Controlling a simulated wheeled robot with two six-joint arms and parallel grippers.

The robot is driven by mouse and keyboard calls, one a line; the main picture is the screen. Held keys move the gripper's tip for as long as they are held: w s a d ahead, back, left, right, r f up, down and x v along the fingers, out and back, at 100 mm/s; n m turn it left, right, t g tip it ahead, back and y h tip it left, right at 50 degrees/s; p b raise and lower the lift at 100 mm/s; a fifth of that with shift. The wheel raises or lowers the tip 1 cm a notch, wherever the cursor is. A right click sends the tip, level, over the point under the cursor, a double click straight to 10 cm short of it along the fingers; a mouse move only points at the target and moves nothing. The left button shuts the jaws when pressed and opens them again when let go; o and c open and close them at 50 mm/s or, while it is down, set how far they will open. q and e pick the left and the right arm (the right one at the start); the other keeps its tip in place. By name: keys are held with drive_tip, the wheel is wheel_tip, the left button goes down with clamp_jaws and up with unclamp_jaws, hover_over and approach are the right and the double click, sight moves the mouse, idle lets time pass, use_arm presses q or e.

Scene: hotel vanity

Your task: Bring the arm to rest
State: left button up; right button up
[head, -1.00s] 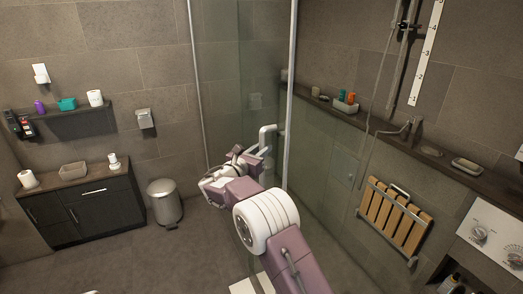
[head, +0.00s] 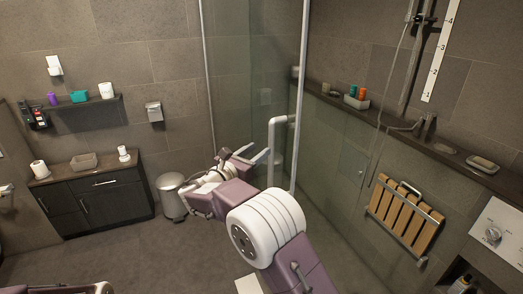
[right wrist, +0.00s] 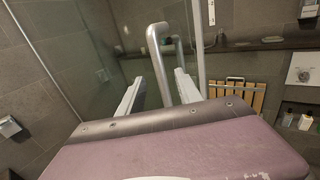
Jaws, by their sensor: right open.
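My right arm reaches up from the lower right in the head view. Its gripper (head: 243,154) is open and empty, its two fingers apart, in front of the glass shower screen. A grey metal bar handle (head: 273,140) stands just beyond the fingers. In the right wrist view the open fingers (right wrist: 158,88) point toward this handle (right wrist: 155,55), which rises between them in the picture; I cannot tell the exact gap. A purple and white part at the bottom left edge of the head view looks like my left arm; its gripper does not show.
A glass screen (head: 335,165) stands behind my right gripper. A dark cabinet (head: 100,205) and a metal bin (head: 171,196) are at the left. A wooden folding seat (head: 405,215) hangs on the right wall under a long ledge (head: 400,132). The floor at left is clear.

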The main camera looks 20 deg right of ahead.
drive_tip(key=s+d+r+m+g+h, duration=0.1)
drive_tip(key=s+d+r+m+g, duration=0.2)
drive_tip(key=d, duration=0.6)
drive_tip(key=s+d+f+m+g+y, duration=0.2)
drive_tip(key=s+f+m+g+y, duration=0.1)
drive_tip(key=s+f, duration=0.45)
drive_tip(key=s+d+f+m+g+y, duration=0.3)
drive_tip(key=s+f, duration=0.4)
drive_tip(key=s, duration=0.2)
drive_tip(key=s+a+f+m+y, duration=0.9)
drive_tip(key=s+a+f+m, duration=0.3)
drive_tip(key=a+f+m, duration=0.2)
drive_tip(key=a+m, duration=0.2)
drive_tip(key=m, duration=0.1)
drive_tip(key=shift+s+f+g, duration=0.2)
drive_tip(key=shift+s+g, duration=0.05)
drive_tip(key=shift+g, duration=0.15)
